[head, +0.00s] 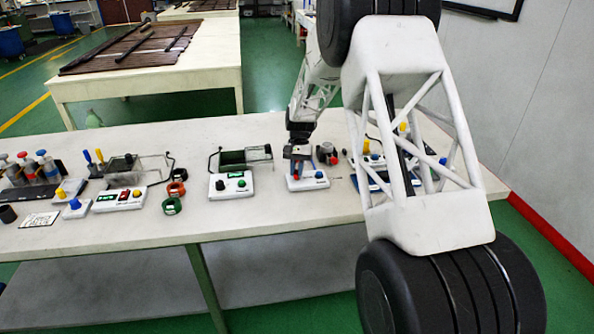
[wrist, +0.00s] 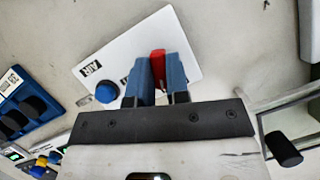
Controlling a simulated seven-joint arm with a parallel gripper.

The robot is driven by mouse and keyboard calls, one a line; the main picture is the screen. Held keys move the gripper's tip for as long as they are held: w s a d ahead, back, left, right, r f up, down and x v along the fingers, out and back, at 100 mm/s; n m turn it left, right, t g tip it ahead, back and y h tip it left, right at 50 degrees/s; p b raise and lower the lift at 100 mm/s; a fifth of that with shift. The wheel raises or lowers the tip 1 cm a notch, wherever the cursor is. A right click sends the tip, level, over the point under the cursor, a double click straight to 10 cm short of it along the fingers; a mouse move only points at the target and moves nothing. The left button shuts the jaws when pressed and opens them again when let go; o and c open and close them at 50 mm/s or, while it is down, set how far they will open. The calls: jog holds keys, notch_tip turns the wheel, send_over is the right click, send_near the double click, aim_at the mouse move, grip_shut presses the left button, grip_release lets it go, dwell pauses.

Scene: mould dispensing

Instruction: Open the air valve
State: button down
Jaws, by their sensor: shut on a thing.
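The air valve panel is a white plate (wrist: 135,45) printed "AIR", with a red lever (wrist: 157,68) and a round blue knob (wrist: 106,92). In the head view the white panel (head: 308,183) lies flat on the bench, right of centre. My gripper (head: 299,161) points down over it. In the wrist view my gripper's blue fingers (wrist: 158,60) stand on both sides of the red lever and are shut on it. The blue knob is apart from the fingers, to their left. The lever's base is partly hidden by the fingers.
A white control box (head: 231,186) with a green display stands left of the panel. A small dark metal device (head: 327,153) stands close to the right. Farther left are cable rings (head: 172,206) and a box with red buttons (head: 120,200). The bench front (head: 260,222) is clear.

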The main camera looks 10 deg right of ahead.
jog(key=shift+n+h, duration=0.7)
jog(key=shift+n, duration=1.2)
jog(key=c, duration=1.1)
grip_release()
jog(key=shift+r, duration=0.1)
jog(key=v, duration=0.7)
jog(key=shift+w+r, duration=0.2)
jog(key=shift+r, duration=0.05)
